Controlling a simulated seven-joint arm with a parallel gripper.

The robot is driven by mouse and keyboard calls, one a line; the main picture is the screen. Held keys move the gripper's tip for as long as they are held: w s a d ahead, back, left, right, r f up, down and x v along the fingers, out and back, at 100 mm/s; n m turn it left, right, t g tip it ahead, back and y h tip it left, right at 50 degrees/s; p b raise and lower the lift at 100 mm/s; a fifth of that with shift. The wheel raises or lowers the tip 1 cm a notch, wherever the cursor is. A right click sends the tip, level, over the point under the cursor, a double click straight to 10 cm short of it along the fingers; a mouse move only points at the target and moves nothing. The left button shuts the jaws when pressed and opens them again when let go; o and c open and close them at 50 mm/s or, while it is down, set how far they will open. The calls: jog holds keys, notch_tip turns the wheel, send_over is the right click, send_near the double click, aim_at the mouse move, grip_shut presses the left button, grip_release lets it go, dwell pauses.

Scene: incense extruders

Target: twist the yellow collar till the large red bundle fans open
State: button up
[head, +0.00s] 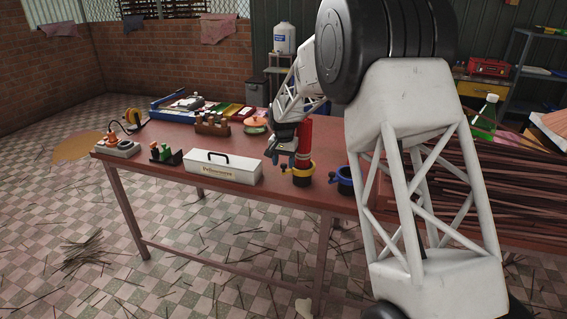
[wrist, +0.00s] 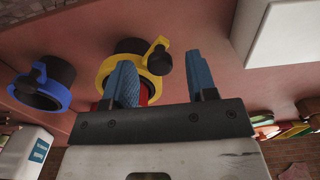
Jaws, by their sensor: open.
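The yellow collar (head: 299,169) sits in a dark holder near the table's front edge, and the red bundle (head: 306,135) stands upright in it, its lower part partly hidden by my gripper. My gripper (head: 287,158) is open just left of the bundle, above the collar. In the wrist view the collar (wrist: 104,69) has a lever with a black knob (wrist: 160,60). The knob appears between the two blue fingers of my gripper (wrist: 162,80); whether they touch it I cannot tell. The left finger hides most of the red bundle (wrist: 146,93).
A blue collar (head: 344,175) on a dark holder stands to the right. A white toolbox (head: 222,168) lies to the left. A wooden rack (head: 212,124) and an orange-topped dish (head: 256,123) stand behind. Dark sticks (head: 510,190) cover the table's right side.

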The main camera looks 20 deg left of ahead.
jog(key=shift+f, duration=0.2)
grip_shut()
dwell(0.3)
